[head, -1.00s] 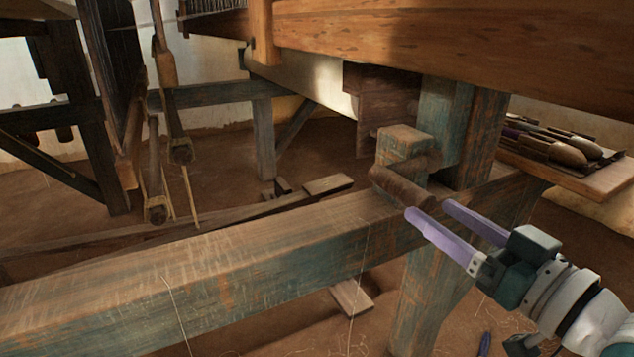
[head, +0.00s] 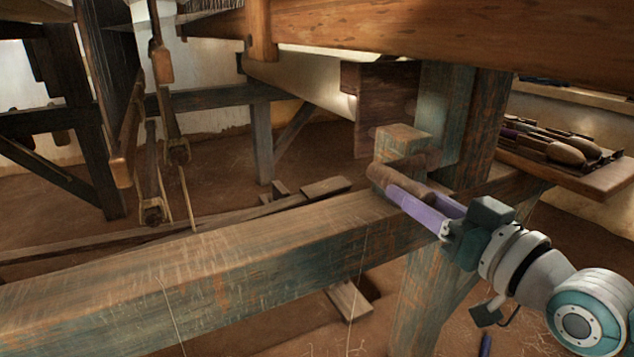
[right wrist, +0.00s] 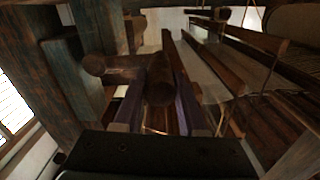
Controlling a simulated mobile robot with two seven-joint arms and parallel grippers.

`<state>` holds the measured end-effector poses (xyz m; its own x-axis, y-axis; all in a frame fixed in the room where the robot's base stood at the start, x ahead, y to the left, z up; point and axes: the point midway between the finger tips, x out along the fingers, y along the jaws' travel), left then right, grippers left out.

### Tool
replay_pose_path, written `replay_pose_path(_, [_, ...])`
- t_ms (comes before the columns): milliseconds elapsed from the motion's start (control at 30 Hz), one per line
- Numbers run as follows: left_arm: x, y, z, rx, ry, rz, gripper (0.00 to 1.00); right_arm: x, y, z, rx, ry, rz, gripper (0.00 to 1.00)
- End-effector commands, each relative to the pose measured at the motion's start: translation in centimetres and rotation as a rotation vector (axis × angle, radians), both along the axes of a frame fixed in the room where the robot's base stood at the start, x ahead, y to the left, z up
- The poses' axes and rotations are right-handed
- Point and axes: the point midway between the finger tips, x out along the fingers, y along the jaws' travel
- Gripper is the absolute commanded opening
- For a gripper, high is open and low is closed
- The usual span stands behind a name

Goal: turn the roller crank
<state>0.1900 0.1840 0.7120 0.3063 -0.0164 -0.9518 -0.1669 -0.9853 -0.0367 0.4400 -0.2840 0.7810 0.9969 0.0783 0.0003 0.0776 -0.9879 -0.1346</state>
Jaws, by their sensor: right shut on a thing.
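The roller crank is a brown wooden handle (head: 383,176) at the post end of the loom, beside a squared wooden block (head: 402,142). My right gripper (head: 408,193) reaches in from the right with its purple fingers at the handle. In the right wrist view the round handle (right wrist: 160,82) lies between the two fingers (right wrist: 158,108), which are shut on it. Part of the handle is hidden by the near finger in the head view. My left gripper is not in view.
A thick worn beam (head: 220,260) runs across the front, below the handle. A blue-green post (head: 445,120) stands just behind the crank. A wooden shelf (head: 605,180) with shuttles (head: 566,152) is at the right. A large upper beam (head: 450,40) hangs overhead.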

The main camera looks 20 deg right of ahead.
Motion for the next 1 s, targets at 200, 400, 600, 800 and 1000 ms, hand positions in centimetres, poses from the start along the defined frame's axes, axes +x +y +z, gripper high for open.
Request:
replay_pose_path(200, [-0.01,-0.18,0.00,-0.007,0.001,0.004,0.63,-0.02,-0.01,-0.02,0.000,0.000,0.000,0.08])
replay_pose_path(400, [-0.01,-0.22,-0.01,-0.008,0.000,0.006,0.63,-0.02,-0.02,-0.03,0.000,0.000,0.000,0.00])
replay_pose_path(600, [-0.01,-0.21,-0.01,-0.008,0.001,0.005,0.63,-0.02,-0.02,-0.03,0.000,0.001,0.000,0.00])
replay_pose_path(800, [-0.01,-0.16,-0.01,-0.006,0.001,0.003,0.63,-0.02,-0.02,-0.03,0.000,0.001,0.000,0.00])
replay_pose_path(1000, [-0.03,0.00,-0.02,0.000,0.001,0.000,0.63,-0.02,-0.03,-0.04,0.000,0.001,-0.001,0.00])
